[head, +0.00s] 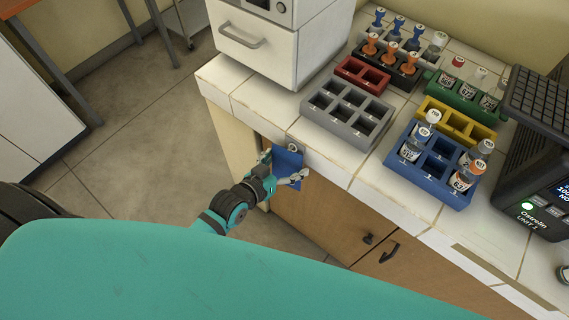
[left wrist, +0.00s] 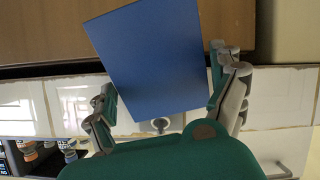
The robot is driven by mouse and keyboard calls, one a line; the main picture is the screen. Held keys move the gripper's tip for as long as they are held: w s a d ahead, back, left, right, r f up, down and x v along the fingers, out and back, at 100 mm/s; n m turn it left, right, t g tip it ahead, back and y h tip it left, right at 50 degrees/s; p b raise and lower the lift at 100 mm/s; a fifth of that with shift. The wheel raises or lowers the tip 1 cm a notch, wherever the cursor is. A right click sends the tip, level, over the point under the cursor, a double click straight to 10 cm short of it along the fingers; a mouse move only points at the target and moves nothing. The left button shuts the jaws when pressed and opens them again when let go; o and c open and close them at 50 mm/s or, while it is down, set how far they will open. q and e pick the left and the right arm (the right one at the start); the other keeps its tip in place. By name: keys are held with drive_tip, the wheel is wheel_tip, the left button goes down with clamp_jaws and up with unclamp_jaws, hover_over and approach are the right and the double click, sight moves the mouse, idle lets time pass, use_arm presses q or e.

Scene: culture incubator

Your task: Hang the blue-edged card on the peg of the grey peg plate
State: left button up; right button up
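The card (head: 287,163) shows a plain blue face and is upright but tilted against the front of the bench, just below its edge. It also shows in the left wrist view (left wrist: 150,55). The grey peg plate (head: 293,147) is on the bench's front edge, right at the card's top end; a small grey part of it shows beside the card in the left wrist view (left wrist: 160,124). My left gripper (head: 282,168) is open, its fingers spread on either side of the card. I cannot tell whether the card's hole is over the peg. My right gripper is out of view.
A grey rack (head: 347,112), a red rack (head: 362,75) and a blue rack (head: 431,178) with vials stand on the tiled bench. A white drawer unit (head: 270,50) stands at the back left. Wooden cabinet doors (head: 320,220) are below the edge.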

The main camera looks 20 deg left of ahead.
use_arm(q)
drive_tip(key=shift+s, duration=0.1)
drive_tip(key=v, duration=1.2)
drive_tip(key=s+a+f+g+y, duration=0.1)
drive_tip(key=s+a+f+g, duration=0.15)
drive_tip(key=f, duration=0.65)
drive_tip(key=s+a+f+g+y, duration=0.1)
drive_tip(key=s+f, duration=0.2)
drive_tip(key=f, duration=0.7)
drive_tip(key=s+a+f+g+y, duration=0.1)
drive_tip(key=s+a+f+g, duration=0.15)
drive_tip(key=f, duration=0.65)
drive_tip(key=s+f+g, duration=0.1)
drive_tip(key=s+f, duration=0.3)
drive_tip(key=s, duration=0.2)
drive_tip(key=s+f+g+y, duration=0.1)
drive_tip(key=s+f+g, duration=0.1)
drive_tip(key=s+f, duration=0.3)
drive_tip(key=s+f+m+g, duration=0.1)
drive_tip(key=s+f+g, duration=0.1)
drive_tip(key=s+f, duration=0.3)
drive_tip(key=shift+s+a+f+y, duration=0.15)
drive_tip(key=shift+s+y, duration=0.15)
drive_tip(key=shift+s, duration=1.05)
